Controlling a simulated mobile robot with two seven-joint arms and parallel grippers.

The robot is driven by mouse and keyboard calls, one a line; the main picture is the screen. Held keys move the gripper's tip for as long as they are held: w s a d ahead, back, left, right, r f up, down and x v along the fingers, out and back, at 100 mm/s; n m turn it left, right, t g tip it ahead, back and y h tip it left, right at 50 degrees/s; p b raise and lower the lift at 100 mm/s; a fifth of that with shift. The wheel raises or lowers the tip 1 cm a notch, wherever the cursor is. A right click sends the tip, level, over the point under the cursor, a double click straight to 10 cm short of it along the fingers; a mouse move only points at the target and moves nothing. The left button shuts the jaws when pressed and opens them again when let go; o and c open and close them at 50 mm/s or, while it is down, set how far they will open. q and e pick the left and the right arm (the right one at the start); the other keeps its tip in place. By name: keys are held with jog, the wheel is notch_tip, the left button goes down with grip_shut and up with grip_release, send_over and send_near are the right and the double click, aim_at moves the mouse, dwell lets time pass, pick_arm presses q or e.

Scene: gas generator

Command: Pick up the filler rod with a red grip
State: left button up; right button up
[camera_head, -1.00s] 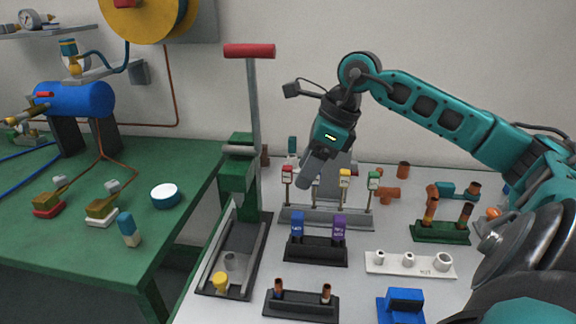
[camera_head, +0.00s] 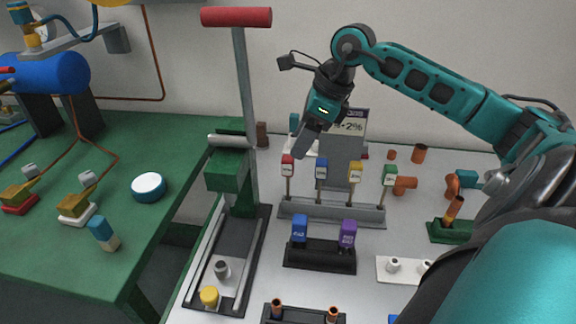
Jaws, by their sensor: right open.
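The filler rod with a red grip (camera_head: 288,167) stands upright at the left end of a grey rack (camera_head: 330,211). Beside it in the same rack stand rods with a blue grip (camera_head: 321,168), a yellow grip (camera_head: 355,171) and a green grip (camera_head: 390,175). My right gripper (camera_head: 302,148) hangs tilted just above and slightly right of the red grip, apart from it as far as I can tell. It is open, though its fingers overlap in this view. My left gripper is not in view.
A tall lever press with a red handle (camera_head: 236,17) stands left of the rack. A black holder with a blue and a purple piece (camera_head: 348,233) sits in front. A grey sign (camera_head: 343,160) stands behind. A green bench (camera_head: 75,235) is at the left.

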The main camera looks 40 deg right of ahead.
aim_at(290, 158)
jog(key=x, duration=0.9)
jog(key=shift+w+p, duration=0.25)
jog(key=shift+p, duration=0.1)
jog(key=c, duration=0.9)
